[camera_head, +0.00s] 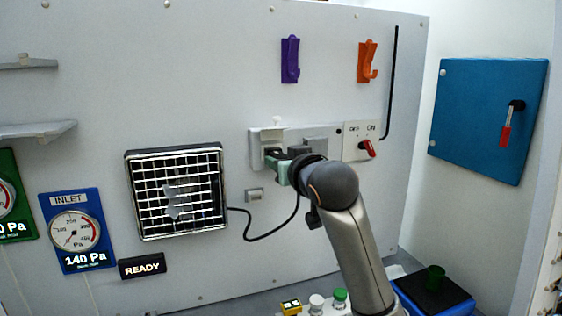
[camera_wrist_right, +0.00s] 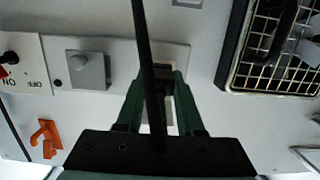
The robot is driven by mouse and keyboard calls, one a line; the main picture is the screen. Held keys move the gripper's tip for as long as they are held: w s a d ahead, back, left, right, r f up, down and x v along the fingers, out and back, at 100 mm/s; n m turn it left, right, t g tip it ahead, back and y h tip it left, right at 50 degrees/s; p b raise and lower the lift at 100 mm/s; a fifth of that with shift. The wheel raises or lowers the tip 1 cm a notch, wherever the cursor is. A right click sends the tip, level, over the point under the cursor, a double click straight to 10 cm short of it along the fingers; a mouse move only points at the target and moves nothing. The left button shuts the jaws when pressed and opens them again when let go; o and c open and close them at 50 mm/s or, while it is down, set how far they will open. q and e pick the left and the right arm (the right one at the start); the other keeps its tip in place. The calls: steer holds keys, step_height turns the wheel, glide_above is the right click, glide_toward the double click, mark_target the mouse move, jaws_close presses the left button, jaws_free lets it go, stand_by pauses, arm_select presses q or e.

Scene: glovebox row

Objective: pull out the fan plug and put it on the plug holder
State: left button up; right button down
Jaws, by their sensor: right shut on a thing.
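The fan (camera_head: 178,192) is a dark square unit with a bright grille on the wall. Its black cable (camera_head: 262,238) loops right and up to my right gripper (camera_head: 275,165). In the wrist view the cable (camera_wrist_right: 147,50) runs across the gripper. My right gripper (camera_wrist_right: 162,88) has green fingers and is shut on the dark fan plug (camera_wrist_right: 163,76) close to the wall plate. Whether the plug is seated is hidden. My left gripper is out of view.
A red switch (camera_head: 367,148) is right of the plate. Purple (camera_head: 290,60) and orange (camera_head: 367,62) hooks hang above. A blue door (camera_head: 487,115) with a red handle is at right. Caps and a blue box (camera_head: 440,298) stand low at right.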

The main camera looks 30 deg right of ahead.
steer(key=shift+s+a, duration=0.1)
steer(key=shift+s, duration=0.3)
steer(key=shift+s, duration=0.25)
steer(key=shift+v, duration=0.8)
stand_by(0.4)
steer(key=shift+f+v, duration=0.25)
steer(key=shift+v, duration=0.95)
steer(key=shift+f+v, duration=0.25)
steer(key=shift+v, duration=0.95)
steer(key=shift+a, duration=0.1)
